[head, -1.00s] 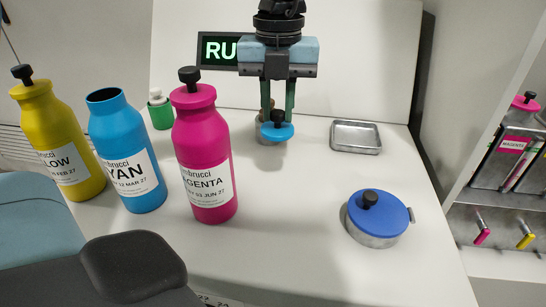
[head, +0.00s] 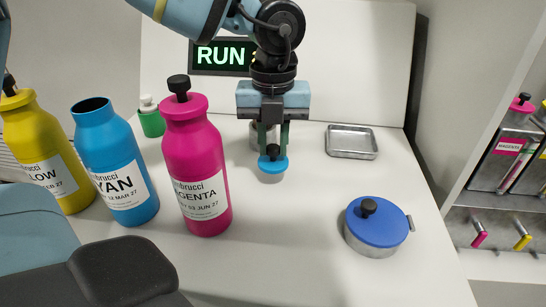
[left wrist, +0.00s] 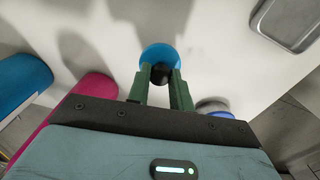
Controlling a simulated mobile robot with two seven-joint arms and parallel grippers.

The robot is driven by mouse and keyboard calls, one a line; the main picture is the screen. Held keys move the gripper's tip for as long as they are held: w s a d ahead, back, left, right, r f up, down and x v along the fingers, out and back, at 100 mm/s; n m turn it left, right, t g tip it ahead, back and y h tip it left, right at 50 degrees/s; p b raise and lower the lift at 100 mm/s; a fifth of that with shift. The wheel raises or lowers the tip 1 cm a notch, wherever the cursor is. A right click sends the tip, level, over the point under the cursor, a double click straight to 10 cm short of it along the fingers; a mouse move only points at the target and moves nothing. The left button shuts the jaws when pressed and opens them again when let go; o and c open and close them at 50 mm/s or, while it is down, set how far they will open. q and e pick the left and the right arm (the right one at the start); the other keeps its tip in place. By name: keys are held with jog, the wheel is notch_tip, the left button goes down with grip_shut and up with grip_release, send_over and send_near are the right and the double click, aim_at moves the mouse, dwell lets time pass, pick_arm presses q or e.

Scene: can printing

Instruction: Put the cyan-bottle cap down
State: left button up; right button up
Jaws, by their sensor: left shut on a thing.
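My left gripper (head: 272,148) points straight down and is shut on the black knob of the cyan-bottle cap (head: 273,165). The cap is a round blue disc, held level over the middle of the white table; whether it touches the table I cannot tell. In the left wrist view the cap (left wrist: 159,53) sits between and beyond the green fingers (left wrist: 160,85). The cyan bottle (head: 116,165) stands upright with its mouth open, at the left. My right gripper is not in view.
The magenta bottle (head: 197,175) and yellow bottle (head: 43,150) stand capped either side of the cyan one. A small metal cup (head: 258,135) is behind the gripper. A metal tray (head: 351,141) and a blue-lidded pot (head: 378,224) stand to the right. The table's front middle is clear.

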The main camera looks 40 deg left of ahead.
aim_at(273, 147)
pick_arm(q)
jog(key=shift+f, duration=1.9)
jog(key=shift+f, duration=0.1)
jog(key=o, duration=0.9)
notch_tip(273, 147, up, 12)
jog(key=shift+r, duration=0.15)
